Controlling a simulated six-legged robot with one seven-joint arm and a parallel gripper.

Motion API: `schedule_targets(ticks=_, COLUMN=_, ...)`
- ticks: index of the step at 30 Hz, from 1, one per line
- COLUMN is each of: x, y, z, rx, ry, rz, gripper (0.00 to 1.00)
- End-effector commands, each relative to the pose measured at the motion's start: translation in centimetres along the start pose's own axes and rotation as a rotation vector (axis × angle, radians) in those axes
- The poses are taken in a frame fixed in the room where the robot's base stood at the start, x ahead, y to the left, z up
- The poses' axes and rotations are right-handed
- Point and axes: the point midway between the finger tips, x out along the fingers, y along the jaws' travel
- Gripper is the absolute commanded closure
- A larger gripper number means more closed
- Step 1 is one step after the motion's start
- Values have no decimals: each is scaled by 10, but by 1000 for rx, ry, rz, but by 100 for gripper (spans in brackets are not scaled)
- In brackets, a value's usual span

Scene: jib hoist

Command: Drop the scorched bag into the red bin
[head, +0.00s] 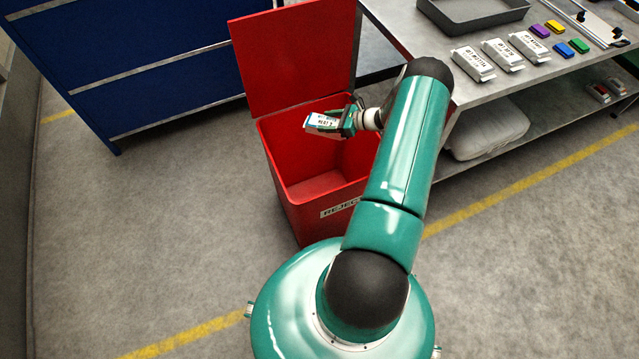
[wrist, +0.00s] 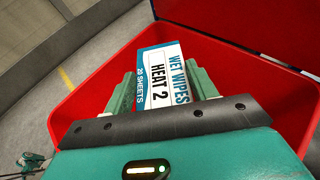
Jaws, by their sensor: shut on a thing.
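A small white bag (head: 320,122) with dark print is held in my gripper (head: 335,122) over the red bin. In the wrist view the bag (wrist: 163,78) reads "WET WIPES", "HEAT 2" and "20 SHEETS", with a blue band; no scorch mark shows on this face. My gripper (wrist: 165,95) is shut on it, a finger on each side. The red bin (head: 300,215) stands open with its lid (head: 290,60) raised at the back. Its label begins "REJEC", the rest hidden by my arm. The bin's rim (wrist: 75,108) surrounds the gripper in the wrist view. The visible bin floor is bare.
A blue cabinet (head: 150,60) stands behind left of the bin. A metal table (head: 470,100) at right holds several white bags (head: 500,54), a grey tray (head: 470,12) and coloured blocks (head: 563,48). A pale sack (head: 485,132) lies on its lower shelf. Floor left of the bin is clear.

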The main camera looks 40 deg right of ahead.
Motion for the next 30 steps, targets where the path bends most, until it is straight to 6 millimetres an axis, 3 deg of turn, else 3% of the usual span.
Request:
schedule_targets(ticks=15, x=20, y=2, z=-48, rx=1, ry=-1, rz=1, gripper=64)
schedule_targets(ticks=27, x=24, y=0, z=-53, rx=-1, ry=-1, rz=1, gripper=64)
schedule_targets(ticks=28, x=24, y=0, z=-53, rx=-1, ry=-1, rz=1, gripper=37)
schedule_targets(ticks=30, x=24, y=0, z=-53, rx=-1, ry=-1, rz=1, gripper=23)
